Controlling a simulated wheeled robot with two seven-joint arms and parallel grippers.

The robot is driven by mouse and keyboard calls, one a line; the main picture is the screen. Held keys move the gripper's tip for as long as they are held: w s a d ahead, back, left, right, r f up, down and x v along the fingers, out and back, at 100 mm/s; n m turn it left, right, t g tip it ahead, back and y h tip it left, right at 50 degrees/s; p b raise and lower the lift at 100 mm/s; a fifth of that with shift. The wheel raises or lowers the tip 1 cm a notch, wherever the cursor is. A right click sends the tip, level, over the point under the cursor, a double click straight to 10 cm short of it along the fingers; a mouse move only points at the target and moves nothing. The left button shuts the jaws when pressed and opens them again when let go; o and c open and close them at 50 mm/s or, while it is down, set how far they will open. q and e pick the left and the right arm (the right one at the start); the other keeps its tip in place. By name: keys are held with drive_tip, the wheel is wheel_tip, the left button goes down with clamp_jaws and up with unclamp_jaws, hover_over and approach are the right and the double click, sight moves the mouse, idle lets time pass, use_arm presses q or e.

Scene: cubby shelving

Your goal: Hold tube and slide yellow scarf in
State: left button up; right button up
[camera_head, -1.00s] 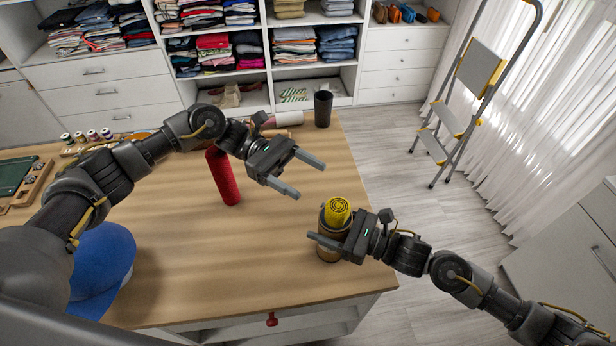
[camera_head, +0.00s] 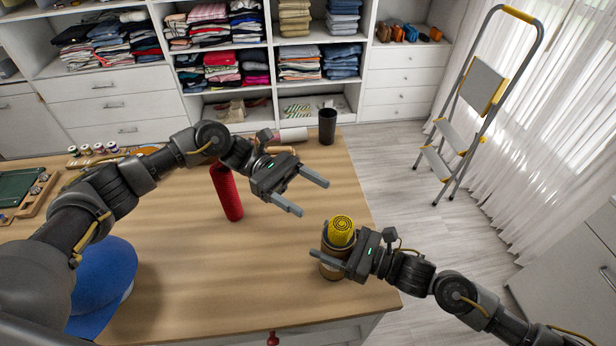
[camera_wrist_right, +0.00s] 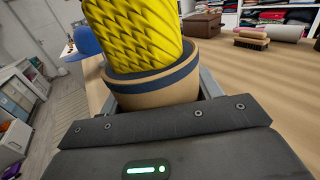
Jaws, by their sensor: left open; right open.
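The tan tube (camera_head: 332,271) with a dark band near its rim stands at the table's front right corner. The yellow scarf (camera_head: 341,229), rolled up, stands in the tube's mouth with its upper part sticking out. In the right wrist view the scarf (camera_wrist_right: 135,38) leans left above the tube's rim (camera_wrist_right: 165,88). My right gripper (camera_head: 335,250) is open, with its fingers on either side of the tube; I cannot tell whether they touch it. My left gripper (camera_head: 314,198) is open and empty, above the table, behind and left of the scarf.
A red roll (camera_head: 228,192) lies left of my left gripper. A black cup (camera_head: 327,126) stands at the table's far right corner. A blue cap (camera_head: 102,280) lies at the front left. The wooden table top (camera_head: 210,270) is clear in the middle. A stepladder (camera_head: 482,85) stands right on the floor.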

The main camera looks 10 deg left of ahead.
drive_tip(key=o, duration=1.1)
drive_tip(key=shift+c, duration=0.2)
